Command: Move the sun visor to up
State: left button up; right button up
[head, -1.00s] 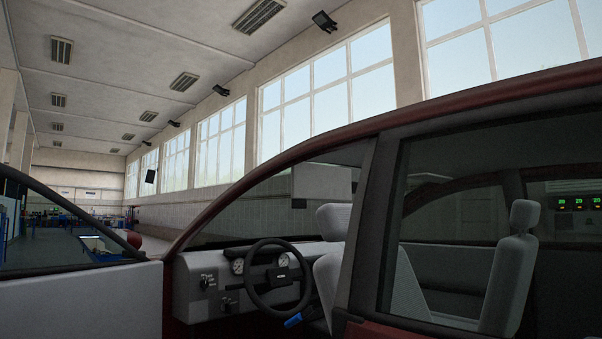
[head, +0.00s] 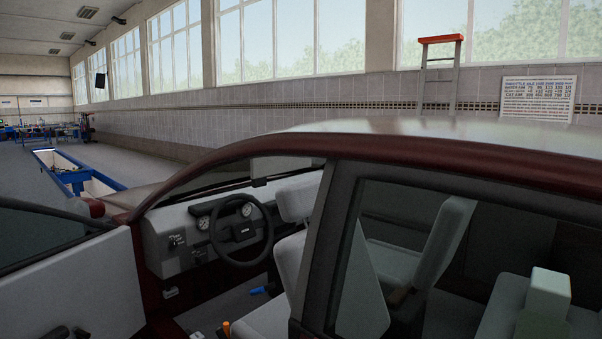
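A pale flat panel (head: 287,166) shows through the front door opening, just under the front edge of the roof, and looks like the sun visor hanging down. The front seat and door frame hide part of the area around it, and its exact tilt is hard to tell. Neither of my grippers shows in the head view, so I cannot see where they are relative to the panel.
The red car's front door (head: 75,290) stands open at the left. The steering wheel (head: 241,225), dashboard (head: 165,243) and front seat (head: 290,255) lie inside the opening. The door pillar (head: 325,240) and roof (head: 400,130) bound it.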

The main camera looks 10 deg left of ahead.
aim_at(261, 167)
jog(key=i+j+z, duration=0.15)
jog(key=z, duration=0.3)
jog(key=j+z, duration=0.25)
jog(key=z, duration=0.25)
jog(key=i+j+z, duration=0.1)
jog(key=j+z, duration=0.2)
jog(key=z, duration=0.15)
